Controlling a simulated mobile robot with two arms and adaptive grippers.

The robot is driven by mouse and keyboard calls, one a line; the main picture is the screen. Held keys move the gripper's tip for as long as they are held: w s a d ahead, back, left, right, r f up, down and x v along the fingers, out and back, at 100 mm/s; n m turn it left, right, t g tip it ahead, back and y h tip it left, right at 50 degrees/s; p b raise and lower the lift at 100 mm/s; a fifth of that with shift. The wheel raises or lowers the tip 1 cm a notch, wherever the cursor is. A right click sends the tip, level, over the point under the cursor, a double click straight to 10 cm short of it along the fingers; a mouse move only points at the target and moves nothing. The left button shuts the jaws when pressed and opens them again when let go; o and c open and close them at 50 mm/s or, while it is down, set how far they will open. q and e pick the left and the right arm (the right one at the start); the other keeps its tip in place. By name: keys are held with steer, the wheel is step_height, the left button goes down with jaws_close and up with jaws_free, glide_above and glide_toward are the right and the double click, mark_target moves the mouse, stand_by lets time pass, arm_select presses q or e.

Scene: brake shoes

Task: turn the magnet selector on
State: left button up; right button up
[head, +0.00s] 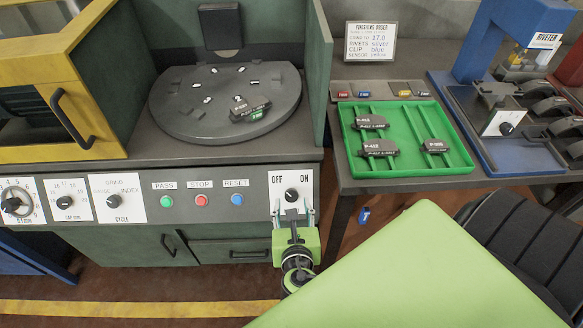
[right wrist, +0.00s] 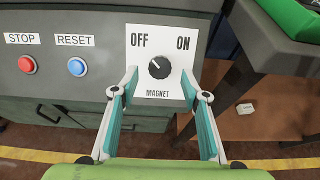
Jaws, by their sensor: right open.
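The magnet selector is a round black knob (head: 291,194) on a white plate marked OFF at left and ON at right, on the machine's front panel. It shows larger in the right wrist view (right wrist: 158,68), above the word MAGNET, with its pale pointer mark towards the upper left, on the OFF side. My right gripper (head: 293,214) is open just in front of the plate. In the right wrist view its fingers (right wrist: 159,84) stand apart, left and right of the knob and lower than it, with nothing between them. My left gripper is not in view.
Red stop (head: 201,200) and blue reset (head: 237,199) buttons sit left of the plate. A round grey table (head: 180,125) above holds a brake shoe (head: 249,112). A green tray (head: 410,160) with brake shoes stands right. A small blue thing (head: 364,215) lies below the right-hand table.

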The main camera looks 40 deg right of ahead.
mark_target(292, 197)
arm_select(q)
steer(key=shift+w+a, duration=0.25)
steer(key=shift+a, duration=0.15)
arm_select(e)
steer(key=shift+x, duration=2.15)
steer(key=c, duration=1.1)
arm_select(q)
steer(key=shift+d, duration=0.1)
